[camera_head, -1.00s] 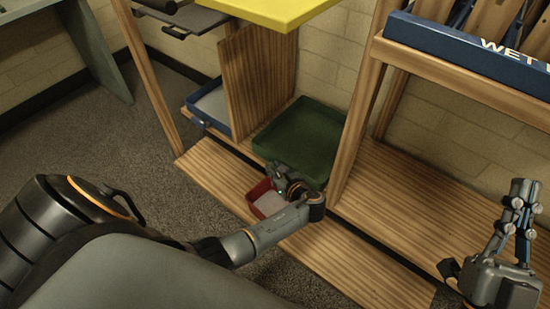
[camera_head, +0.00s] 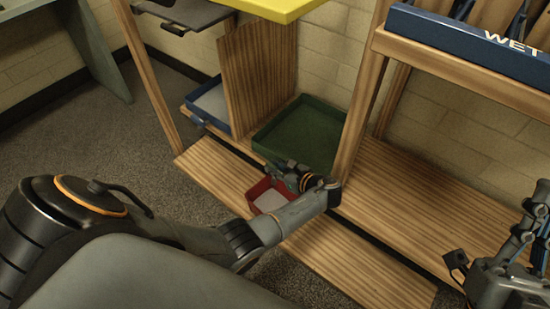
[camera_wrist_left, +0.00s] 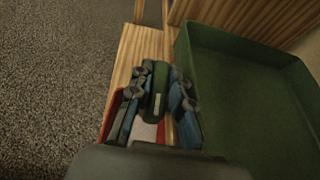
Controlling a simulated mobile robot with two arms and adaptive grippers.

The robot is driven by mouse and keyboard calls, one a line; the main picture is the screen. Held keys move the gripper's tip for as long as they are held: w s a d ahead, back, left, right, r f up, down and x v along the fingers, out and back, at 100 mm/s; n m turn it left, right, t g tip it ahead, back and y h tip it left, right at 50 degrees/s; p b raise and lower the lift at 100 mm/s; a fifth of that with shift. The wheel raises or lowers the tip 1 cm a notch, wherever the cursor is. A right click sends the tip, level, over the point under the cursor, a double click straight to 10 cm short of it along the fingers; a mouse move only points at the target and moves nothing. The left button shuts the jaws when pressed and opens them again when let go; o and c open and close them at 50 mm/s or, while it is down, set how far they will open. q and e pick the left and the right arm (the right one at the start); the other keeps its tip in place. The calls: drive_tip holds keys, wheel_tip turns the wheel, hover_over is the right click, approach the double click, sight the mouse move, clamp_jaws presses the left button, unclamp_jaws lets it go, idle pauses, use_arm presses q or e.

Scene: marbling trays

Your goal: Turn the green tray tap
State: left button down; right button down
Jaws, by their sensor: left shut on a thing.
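The green tray (camera_head: 312,110) stands on the low wooden shelf and fills the right of the wrist view (camera_wrist_left: 240,45). My left gripper (camera_head: 283,170) is at the tray's near side. In the left wrist view, my gripper (camera_wrist_left: 160,86) has its blue-grey fingers on both sides of the green tap (camera_wrist_left: 157,105), which has a small pale label, and is shut on it. In the head view the tap is hidden behind the gripper. My right gripper (camera_head: 532,215) is at the right edge, partly cut off; I cannot tell its opening.
A small red tray (camera_head: 258,188) with a pale inside sits just below my left gripper. A blue tray (camera_head: 208,112) stands left of a wooden divider (camera_head: 250,85). A wooden post (camera_head: 358,115) rises close right of the green tray. The long low shelf (camera_head: 430,200) at right is bare.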

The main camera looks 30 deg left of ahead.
use_arm(q)
drive_tip(key=c, duration=1.2)
unclamp_jaws()
drive_tip(key=v, duration=0.7)
drive_tip(key=shift+s+d+r, duration=0.1)
drive_tip(key=shift+d, duration=0.1)
